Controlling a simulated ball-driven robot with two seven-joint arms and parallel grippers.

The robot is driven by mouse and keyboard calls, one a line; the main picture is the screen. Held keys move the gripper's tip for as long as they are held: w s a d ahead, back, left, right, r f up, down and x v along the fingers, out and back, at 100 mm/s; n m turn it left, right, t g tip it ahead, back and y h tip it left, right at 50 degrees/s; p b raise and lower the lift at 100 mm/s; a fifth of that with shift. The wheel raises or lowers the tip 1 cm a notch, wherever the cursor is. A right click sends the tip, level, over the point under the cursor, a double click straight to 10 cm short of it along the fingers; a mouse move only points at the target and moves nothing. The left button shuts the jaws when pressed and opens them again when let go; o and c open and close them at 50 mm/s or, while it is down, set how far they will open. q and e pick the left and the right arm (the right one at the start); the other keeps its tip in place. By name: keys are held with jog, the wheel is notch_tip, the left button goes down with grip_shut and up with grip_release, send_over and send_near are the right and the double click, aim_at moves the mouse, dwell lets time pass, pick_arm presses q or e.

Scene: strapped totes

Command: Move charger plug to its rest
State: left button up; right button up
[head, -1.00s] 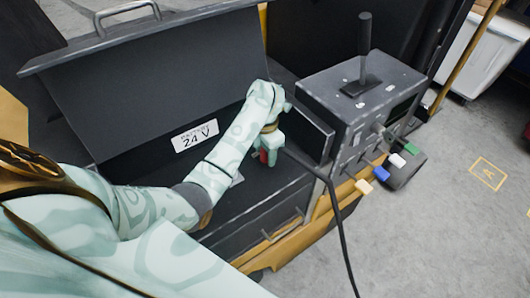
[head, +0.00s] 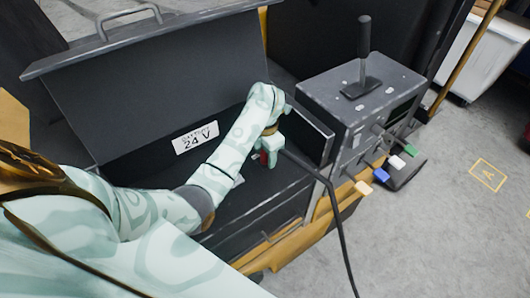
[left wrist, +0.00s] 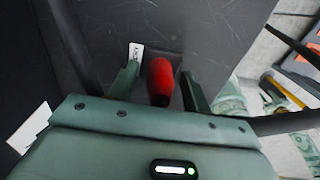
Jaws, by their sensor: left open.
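The charger plug (left wrist: 160,80) is a red, rounded piece. In the left wrist view it stands between the two fingers of my left gripper (left wrist: 158,88), with a gap visible on each side. The gripper is open around it. In the head view my left gripper (head: 268,153) is over the dark battery compartment, and only a small part of the red plug (head: 264,157) shows beside the fingers. A black cable (head: 335,215) runs from near the gripper down to the lower right. I cannot make out the plug's rest. My right gripper is not in view.
A grey control box (head: 365,95) with an upright black lever and several coloured levers is close to the right of the gripper. Bare floor (head: 450,220) lies farther right.

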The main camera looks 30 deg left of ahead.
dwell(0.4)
pick_arm(q)
grip_shut()
jog(key=shift+r+p, duration=3.05)
jog(key=shift+p, duration=0.45)
notch_tip(320, 180, up, 6)
jog(key=p, duration=0.6)
jog(key=shift+p, duration=0.35)
